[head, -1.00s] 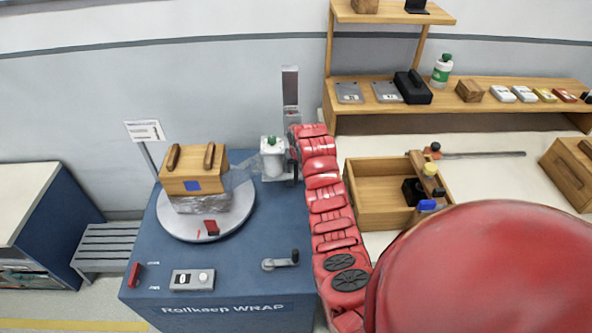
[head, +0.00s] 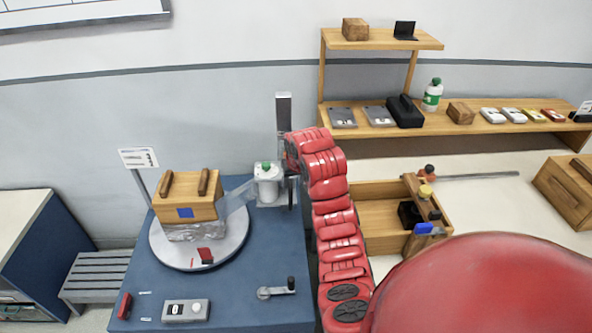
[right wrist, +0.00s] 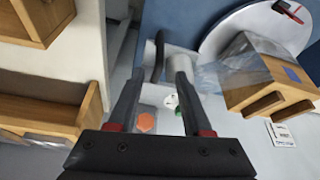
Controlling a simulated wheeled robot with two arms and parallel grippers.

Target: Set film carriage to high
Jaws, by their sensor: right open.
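The film carriage (head: 268,186) is a white block holding an upright film roll with a green top, on a grey mast (head: 284,112) at the right back of the blue wrapping machine. Clear film runs from it to the wrapped load. My right gripper (head: 291,190) is beside the carriage's right side, mostly hidden by my red arm. In the right wrist view my right gripper (right wrist: 160,78) is open, with a dark upright handle (right wrist: 158,56) showing between and beyond the fingers. I cannot tell whether they touch it. My left gripper is not in view.
A wooden crate (head: 187,207) with film around its base stands on the round turntable (head: 225,252). A crank (head: 277,290) and a switch box (head: 186,311) are on the machine's front. An open wooden tray (head: 378,243) and a shelf (head: 460,124) lie to the right.

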